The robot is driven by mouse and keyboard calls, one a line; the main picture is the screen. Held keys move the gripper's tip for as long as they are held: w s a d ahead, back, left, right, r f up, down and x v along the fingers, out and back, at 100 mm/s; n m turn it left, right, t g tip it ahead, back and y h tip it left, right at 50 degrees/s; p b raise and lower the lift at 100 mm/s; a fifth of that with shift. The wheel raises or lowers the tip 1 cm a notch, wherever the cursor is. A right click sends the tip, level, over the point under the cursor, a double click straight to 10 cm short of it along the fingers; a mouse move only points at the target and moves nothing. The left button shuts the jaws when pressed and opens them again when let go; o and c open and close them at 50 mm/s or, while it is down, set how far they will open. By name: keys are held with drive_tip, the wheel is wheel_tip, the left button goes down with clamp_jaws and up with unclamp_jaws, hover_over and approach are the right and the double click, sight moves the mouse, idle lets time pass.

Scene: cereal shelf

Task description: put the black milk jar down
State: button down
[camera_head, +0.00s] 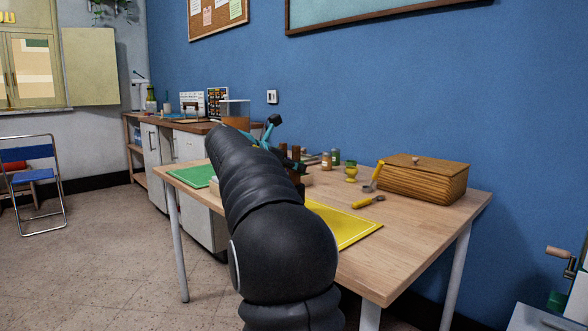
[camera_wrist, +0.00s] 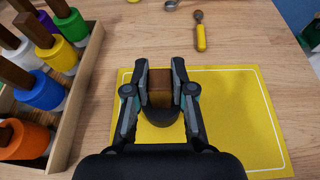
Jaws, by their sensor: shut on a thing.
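My gripper (camera_wrist: 160,69) is shut on the brown wooden block-like top of the black milk jar (camera_wrist: 161,92) in the wrist view. Its dark rounded body shows just below, partly hidden by my fingers and wrist. The jar is over the yellow mat (camera_wrist: 237,120), which has a white border line. I cannot tell whether its base touches the mat. The yellow mat also shows in the head view (camera_head: 352,229), to the right of my arm. My arm hides most of the gripper and the jar there.
A wooden rack (camera_wrist: 75,105) with several coloured jars stands close to the left of my gripper. A yellow-handled spoon (camera_wrist: 200,36) lies beyond the mat. A wooden bread box (camera_head: 425,179) and an egg cup (camera_head: 351,173) stand at the table's back. The mat's right side is clear.

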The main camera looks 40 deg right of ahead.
drive_tip(key=shift+f, duration=0.1)
drive_tip(key=c, duration=1)
unclamp_jaws()
drive_tip(key=shift+a+r, duration=0.3)
drive_tip(key=shift+a, duration=0.05)
drive_tip(key=p+v, duration=0.1)
drive_tip(key=v, duration=1)
drive_tip(key=shift+s+a, duration=0.1)
